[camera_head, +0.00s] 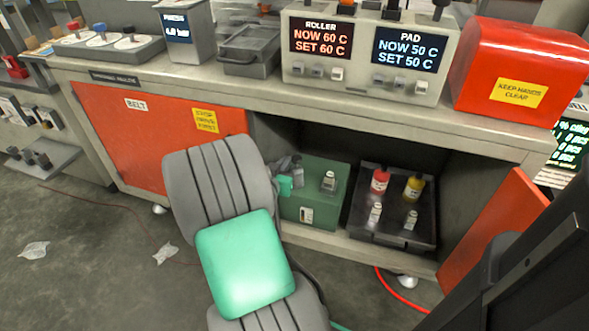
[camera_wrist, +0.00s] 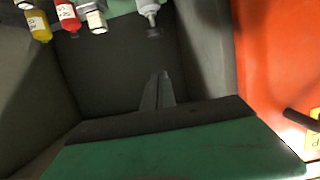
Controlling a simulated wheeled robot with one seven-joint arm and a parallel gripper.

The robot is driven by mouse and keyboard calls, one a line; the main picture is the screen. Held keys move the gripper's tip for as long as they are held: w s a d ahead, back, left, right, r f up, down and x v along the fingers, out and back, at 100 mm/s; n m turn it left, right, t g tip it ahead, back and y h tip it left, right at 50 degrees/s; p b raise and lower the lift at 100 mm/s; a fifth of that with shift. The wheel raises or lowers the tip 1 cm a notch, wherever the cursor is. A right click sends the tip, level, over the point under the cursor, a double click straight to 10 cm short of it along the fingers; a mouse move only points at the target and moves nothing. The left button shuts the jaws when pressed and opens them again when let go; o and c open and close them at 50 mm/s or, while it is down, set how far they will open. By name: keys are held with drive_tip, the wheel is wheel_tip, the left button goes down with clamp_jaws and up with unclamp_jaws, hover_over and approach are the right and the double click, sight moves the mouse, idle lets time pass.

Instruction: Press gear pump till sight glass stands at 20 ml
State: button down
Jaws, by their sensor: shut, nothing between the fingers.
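The gear pump (camera_head: 325,200) looks to be the green box inside the open cabinet, left of a dark tray. A pale press knob (camera_head: 328,182) stands on its top. A small white and dark window (camera_head: 307,215) on its front may be the sight glass; its level is too small to read. My gripper (camera_wrist: 160,80) is shut and empty, with its fingertips together. In the head view, my gripper (camera_head: 290,165) is over the left side of the green box, left of the knob and apart from it. The knob also shows at the top of the wrist view (camera_wrist: 149,10), beyond the fingertips.
An open orange door (camera_head: 495,230) bounds the cabinet at right. The counter (camera_head: 400,115) overhangs it. A red hose (camera_head: 405,300) lies on the floor.

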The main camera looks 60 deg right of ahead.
drive_tip(key=shift+r, duration=0.15)
drive_tip(key=b, duration=0.2)
hover_over(295, 162)
wheel_tip(295, 162, down, 3)
drive_tip(key=f, duration=0.1)
drive_tip(key=f+b, duration=0.1)
drive_tip(key=shift+s+a+f, duration=0.1)
drive_tip(key=shift+a+f, duration=0.2)
drive_tip(key=shift+f, duration=0.45)
wheel_tip(295, 162, down, 3)
drive_tip(key=b, duration=0.3)
drive_tip(key=shift+r, duration=0.15)
drive_tip(key=shift+a+r, duration=0.1)
